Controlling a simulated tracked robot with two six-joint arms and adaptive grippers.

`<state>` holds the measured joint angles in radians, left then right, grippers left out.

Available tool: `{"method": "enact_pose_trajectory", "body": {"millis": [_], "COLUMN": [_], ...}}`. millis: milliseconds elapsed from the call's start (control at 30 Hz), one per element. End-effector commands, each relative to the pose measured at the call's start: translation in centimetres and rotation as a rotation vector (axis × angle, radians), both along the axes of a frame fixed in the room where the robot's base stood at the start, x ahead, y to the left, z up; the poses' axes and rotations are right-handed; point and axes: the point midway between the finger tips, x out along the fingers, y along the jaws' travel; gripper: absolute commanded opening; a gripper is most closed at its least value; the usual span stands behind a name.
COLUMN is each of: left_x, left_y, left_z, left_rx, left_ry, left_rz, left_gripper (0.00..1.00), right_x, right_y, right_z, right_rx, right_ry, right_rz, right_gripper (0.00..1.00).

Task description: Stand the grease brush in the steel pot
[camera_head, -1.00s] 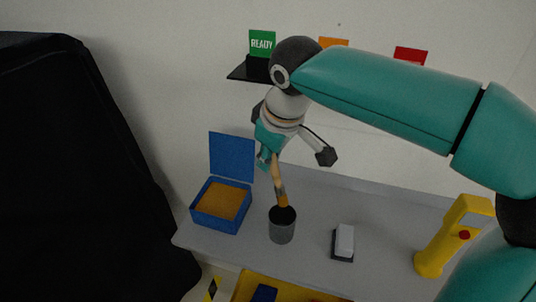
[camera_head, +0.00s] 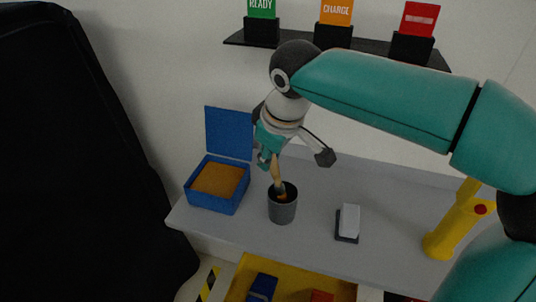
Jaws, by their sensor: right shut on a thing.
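The grease brush (camera_head: 275,173) has a light wooden handle and points downward. My right gripper (camera_head: 266,158) is shut on the top of its handle. The steel pot (camera_head: 282,210) is a grey cylinder on the light grey cart top. The brush's lower end is at the pot's mouth and appears to be inside the rim; how deep it reaches is hidden. The brush leans slightly. My left gripper is not in view.
A blue open-lidded box (camera_head: 218,184) with orange-brown contents stands left of the pot. A white-and-dark block (camera_head: 348,223) and a yellow tool (camera_head: 458,225) stand to the right. A black shelf (camera_head: 355,50) with coloured cards hangs behind. A black cover (camera_head: 80,160) fills the left.

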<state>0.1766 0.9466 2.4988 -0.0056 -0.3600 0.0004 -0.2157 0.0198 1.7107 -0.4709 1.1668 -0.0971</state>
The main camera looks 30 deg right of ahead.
Motion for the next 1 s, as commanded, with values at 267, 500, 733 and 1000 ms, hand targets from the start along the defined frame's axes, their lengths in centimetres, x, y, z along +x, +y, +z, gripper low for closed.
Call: {"method": "enact_pose_trajectory", "body": {"millis": [267, 500, 733, 1000], "left_x": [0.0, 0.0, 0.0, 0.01], "left_y": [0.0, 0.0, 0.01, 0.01], "left_z": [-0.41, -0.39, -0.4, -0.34], "left_rx": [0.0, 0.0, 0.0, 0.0], "left_ry": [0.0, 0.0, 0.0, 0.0], "left_rz": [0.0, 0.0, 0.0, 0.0], "left_gripper": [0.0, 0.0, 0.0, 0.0], "right_x": [-0.01, -0.02, -0.03, -0.13], "right_y": [-0.03, -0.04, -0.06, -0.04], "right_z": [-0.49, -0.46, -0.47, -0.09], "right_rx": [0.001, 0.001, -0.001, 0.0], "right_ry": [-0.001, -0.001, 0.0, -0.001], "right_rz": [-0.001, -0.001, -0.001, -0.001], "right_gripper": [0.0, 0.31, 0.49, 0.49]}}
